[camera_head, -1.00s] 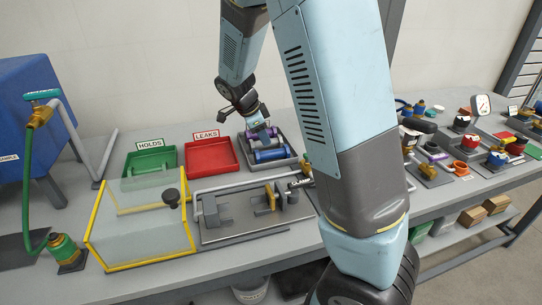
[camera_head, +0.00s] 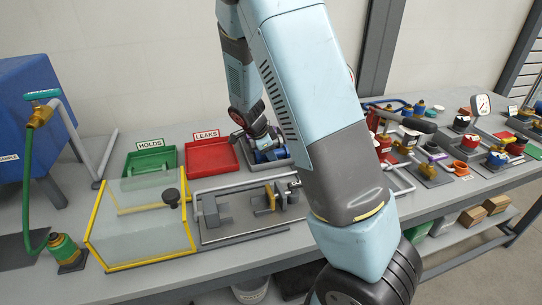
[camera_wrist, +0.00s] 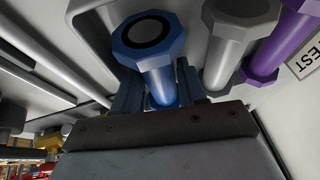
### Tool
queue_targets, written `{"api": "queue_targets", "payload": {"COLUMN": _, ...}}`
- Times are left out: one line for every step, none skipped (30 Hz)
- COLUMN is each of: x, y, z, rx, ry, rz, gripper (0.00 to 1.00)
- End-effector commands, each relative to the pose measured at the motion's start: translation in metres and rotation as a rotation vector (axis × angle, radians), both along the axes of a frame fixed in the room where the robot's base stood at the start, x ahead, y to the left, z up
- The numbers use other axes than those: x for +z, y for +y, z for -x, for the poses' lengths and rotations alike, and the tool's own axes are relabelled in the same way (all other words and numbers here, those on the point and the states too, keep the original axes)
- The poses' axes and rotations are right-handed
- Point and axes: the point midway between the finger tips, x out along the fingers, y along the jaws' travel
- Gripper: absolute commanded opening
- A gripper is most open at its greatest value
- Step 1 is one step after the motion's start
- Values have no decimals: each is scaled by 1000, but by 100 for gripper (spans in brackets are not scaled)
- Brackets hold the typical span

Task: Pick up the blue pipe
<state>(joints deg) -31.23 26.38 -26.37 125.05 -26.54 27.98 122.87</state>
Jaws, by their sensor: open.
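The blue pipe (camera_wrist: 152,45), with a flanged hexagonal end, lies in the grey tray (camera_wrist: 92,8) in the wrist view. In the head view a part of the pipe (camera_head: 271,156) shows below my gripper (camera_head: 262,147). My gripper (camera_wrist: 158,88) is open, with one finger on each side of the blue pipe's shaft. I cannot tell whether the fingers touch it. A grey pipe (camera_wrist: 238,38) and a purple pipe (camera_wrist: 284,42) lie to its right in the wrist view. The fingertips are partly hidden.
The red LEAKS tray (camera_head: 211,169) and green HOLDS tray (camera_head: 150,174) stand empty to the left of my gripper. A clear box with yellow edges (camera_head: 101,266) and a test fixture (camera_head: 245,236) are in front. Several valves and fittings stand on the right of the bench.

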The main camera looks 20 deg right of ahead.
Motion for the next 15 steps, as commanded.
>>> {"api": "queue_targets", "payload": {"x": 0, "y": 0, "z": 0, "rx": -1, "ry": 1, "rz": 1, "gripper": 41}}
{"api": "queue_targets", "payload": {"x": 0, "y": 0, "z": 0, "rx": -1, "ry": 1, "rz": 1, "gripper": 41}}
{"api": "queue_targets", "payload": {"x": 0, "y": 0, "z": 0, "rx": -1, "ry": 1, "rz": 1, "gripper": 41}}
{"api": "queue_targets", "payload": {"x": 0, "y": 0, "z": 0, "rx": -1, "ry": 1, "rz": 1, "gripper": 41}}
{"api": "queue_targets", "payload": {"x": 0, "y": 0, "z": 0, "rx": -1, "ry": 1, "rz": 1, "gripper": 39}}
{"api": "queue_targets", "payload": {"x": 0, "y": 0, "z": 0, "rx": -1, "ry": 1, "rz": 1, "gripper": 35}}
{"api": "queue_targets", "payload": {"x": 0, "y": 0, "z": 0, "rx": -1, "ry": 1, "rz": 1, "gripper": 32}}
{"api": "queue_targets", "payload": {"x": 0, "y": 0, "z": 0, "rx": -1, "ry": 1, "rz": 1, "gripper": 30}}
{"api": "queue_targets", "payload": {"x": 0, "y": 0, "z": 0, "rx": -1, "ry": 1, "rz": 1, "gripper": 26}}
{"api": "queue_targets", "payload": {"x": 0, "y": 0, "z": 0, "rx": -1, "ry": 1, "rz": 1, "gripper": 23}}
{"api": "queue_targets", "payload": {"x": 0, "y": 0, "z": 0, "rx": -1, "ry": 1, "rz": 1, "gripper": 20}}
{"api": "queue_targets", "payload": {"x": 0, "y": 0, "z": 0, "rx": -1, "ry": 1, "rz": 1, "gripper": 16}}
{"api": "queue_targets", "payload": {"x": 0, "y": 0, "z": 0, "rx": -1, "ry": 1, "rz": 1, "gripper": 13}}
{"api": "queue_targets", "payload": {"x": 0, "y": 0, "z": 0, "rx": -1, "ry": 1, "rz": 1, "gripper": 10}}
{"api": "queue_targets", "payload": {"x": 0, "y": 0, "z": 0, "rx": -1, "ry": 1, "rz": 1, "gripper": 7}}
